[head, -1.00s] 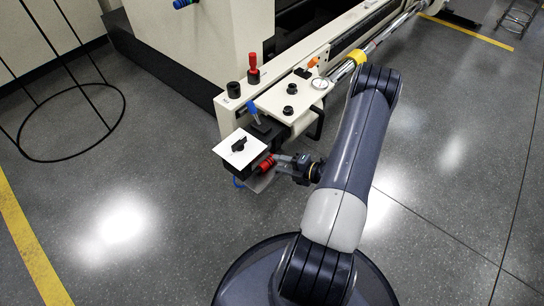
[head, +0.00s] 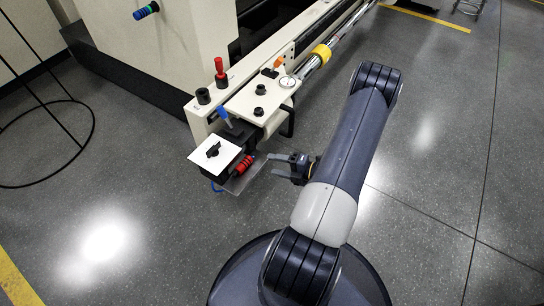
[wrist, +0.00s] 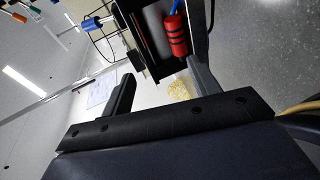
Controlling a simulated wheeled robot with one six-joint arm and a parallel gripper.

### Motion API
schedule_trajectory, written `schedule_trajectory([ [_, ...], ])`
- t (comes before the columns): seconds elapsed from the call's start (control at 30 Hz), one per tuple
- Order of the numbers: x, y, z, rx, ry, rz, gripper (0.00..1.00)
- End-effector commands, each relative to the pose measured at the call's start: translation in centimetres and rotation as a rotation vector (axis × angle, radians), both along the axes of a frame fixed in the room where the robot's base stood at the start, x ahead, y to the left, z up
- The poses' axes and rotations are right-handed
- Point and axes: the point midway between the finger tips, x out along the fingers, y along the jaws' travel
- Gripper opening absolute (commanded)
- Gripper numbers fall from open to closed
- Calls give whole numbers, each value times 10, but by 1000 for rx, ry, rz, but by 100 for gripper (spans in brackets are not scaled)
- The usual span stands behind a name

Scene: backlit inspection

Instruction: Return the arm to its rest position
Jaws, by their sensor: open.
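My gripper (head: 274,165) is in the middle of the head view, just right of the machine's end. Its jaws are open and nothing is between them. In the wrist view my gripper (wrist: 160,85) shows two dark fingers spread apart. A red ribbed cylinder (head: 243,166) with black bands sits on the machine's end, left of the fingertips and apart from them in the head view. The red cylinder also shows in the wrist view (wrist: 176,35), beyond the fingers.
The machine (head: 268,85) has a white plate with a black knob (head: 213,151), a blue lever (head: 224,116), a red knob (head: 219,68) and a gauge (head: 287,81). A wire stand (head: 92,125) is at left. Open floor (head: 425,130) lies to the right.

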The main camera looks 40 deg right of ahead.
Motion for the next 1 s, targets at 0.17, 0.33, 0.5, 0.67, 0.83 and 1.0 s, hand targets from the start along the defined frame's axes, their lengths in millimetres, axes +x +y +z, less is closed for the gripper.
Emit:
schedule_trajectory([
  [0.17, 9, 6, -6, -6, 10, 4, 58],
  [0.33, 24, 15, -15, -18, 29, 4, 58],
  [0.5, 36, 22, -22, -27, 43, 4, 58],
  [0.67, 39, 24, -23, -29, 49, 1, 58],
  [0.83, 40, 24, -23, -30, 50, 1, 58],
  [1.0, 40, 25, -22, -33, 49, 4, 58],
])
